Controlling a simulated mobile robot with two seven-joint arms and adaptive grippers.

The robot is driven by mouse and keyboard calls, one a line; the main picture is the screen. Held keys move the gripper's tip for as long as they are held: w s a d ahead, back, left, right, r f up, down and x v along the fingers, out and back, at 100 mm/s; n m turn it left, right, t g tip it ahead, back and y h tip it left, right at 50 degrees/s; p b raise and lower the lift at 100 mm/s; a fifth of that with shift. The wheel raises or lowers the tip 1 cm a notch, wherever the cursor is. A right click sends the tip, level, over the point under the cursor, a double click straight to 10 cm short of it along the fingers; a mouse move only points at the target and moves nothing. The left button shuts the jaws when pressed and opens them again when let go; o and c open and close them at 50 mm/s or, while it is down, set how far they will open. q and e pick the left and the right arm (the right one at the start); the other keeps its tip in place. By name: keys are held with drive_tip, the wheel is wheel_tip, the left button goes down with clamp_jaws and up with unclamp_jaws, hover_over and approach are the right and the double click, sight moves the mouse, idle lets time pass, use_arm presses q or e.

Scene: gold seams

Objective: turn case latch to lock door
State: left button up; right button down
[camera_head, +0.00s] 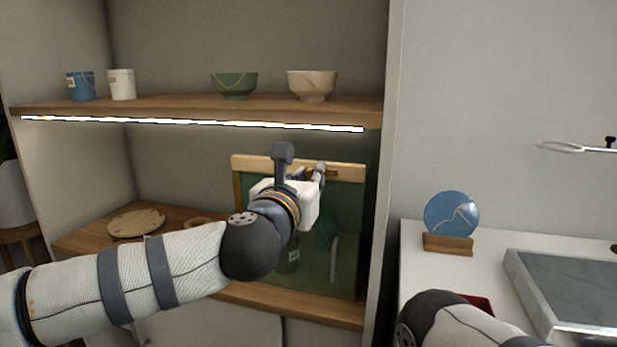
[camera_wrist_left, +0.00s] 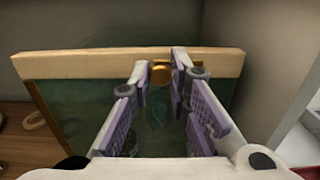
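The case (camera_head: 345,245) stands on the lower shelf, with a pale wooden top rail (camera_wrist_left: 60,63) and a dark green glass door. The latch (camera_wrist_left: 161,74) is a small gold-coloured piece at the rail's middle in the left wrist view. My left gripper (camera_wrist_left: 160,66) reaches toward it with purple-padded fingers parted, one on each side of the latch. I cannot tell whether they touch it. In the head view my left gripper (camera_head: 318,172) is at the top rail and its wrist hides part of the case. My right gripper is outside both views; only my right arm shows at lower right.
Above, a shelf (camera_head: 180,108) holds a blue cup, a white cup, a green bowl and a pale bowl. A round wooden board (camera_head: 137,222) lies left of the case. A blue plate (camera_head: 452,214) stands on the white counter, beside a grey tray (camera_head: 565,290).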

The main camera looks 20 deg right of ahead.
use_arm(q)
drive_tip(key=shift+m, duration=0.3)
clamp_jaws()
drive_tip(key=shift+m+p, duration=1.7)
drive_tip(key=shift+m, duration=6.9)
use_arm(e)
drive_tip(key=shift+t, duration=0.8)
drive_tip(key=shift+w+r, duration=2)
use_arm(q)
drive_tip(key=shift+f, duration=0.1)
drive_tip(key=o, duration=0.9)
unclamp_jaws()
